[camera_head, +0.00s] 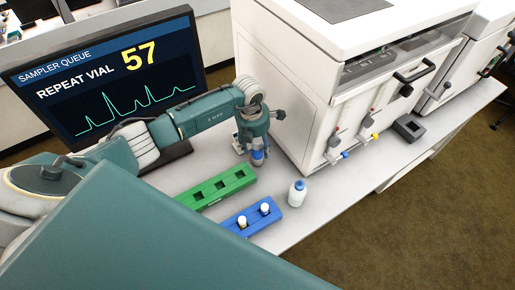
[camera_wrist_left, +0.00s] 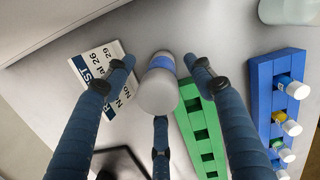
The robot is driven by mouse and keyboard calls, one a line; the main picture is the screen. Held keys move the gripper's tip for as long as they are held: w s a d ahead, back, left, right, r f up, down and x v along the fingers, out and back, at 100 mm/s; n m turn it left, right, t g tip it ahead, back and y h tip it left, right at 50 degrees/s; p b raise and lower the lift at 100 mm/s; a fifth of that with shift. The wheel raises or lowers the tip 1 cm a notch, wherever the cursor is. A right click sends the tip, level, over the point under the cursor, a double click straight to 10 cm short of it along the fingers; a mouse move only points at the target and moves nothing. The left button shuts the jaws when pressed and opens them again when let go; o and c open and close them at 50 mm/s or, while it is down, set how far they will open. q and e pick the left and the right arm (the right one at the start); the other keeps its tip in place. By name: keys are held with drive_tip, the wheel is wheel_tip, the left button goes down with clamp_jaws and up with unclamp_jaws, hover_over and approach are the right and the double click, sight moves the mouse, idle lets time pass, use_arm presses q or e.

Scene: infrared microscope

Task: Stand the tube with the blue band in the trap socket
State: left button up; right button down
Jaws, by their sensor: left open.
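The tube with the blue band (camera_wrist_left: 157,92) shows a pale grey-white end and a blue band in the left wrist view. It is between the fingers of my left gripper (camera_wrist_left: 158,80), which is open around it. In the head view my left gripper (camera_head: 257,148) points down over the bench, and a bit of the blue band (camera_head: 258,156) shows at its fingertips. What the tube's lower end rests on is hidden. A green rack (camera_head: 226,181) with square sockets lies in front of the gripper. I cannot tell which socket is the trap socket.
A blue rack (camera_head: 238,225) holds several capped tubes; a white bottle (camera_head: 298,194) stands beside it. A printed card (camera_wrist_left: 97,62) lies by the tube. A monitor (camera_head: 110,80) stands behind my arm, a white instrument (camera_head: 295,95) to the right. A dark block (camera_head: 408,128) sits farther right.

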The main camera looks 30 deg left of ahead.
use_arm(q)
drive_tip(key=shift+f, duration=0.2)
drive_tip(key=c, duration=1.2)
clamp_jaws()
drive_tip(key=shift+w+r, duration=0.1)
drive_tip(key=shift+r, duration=0.05)
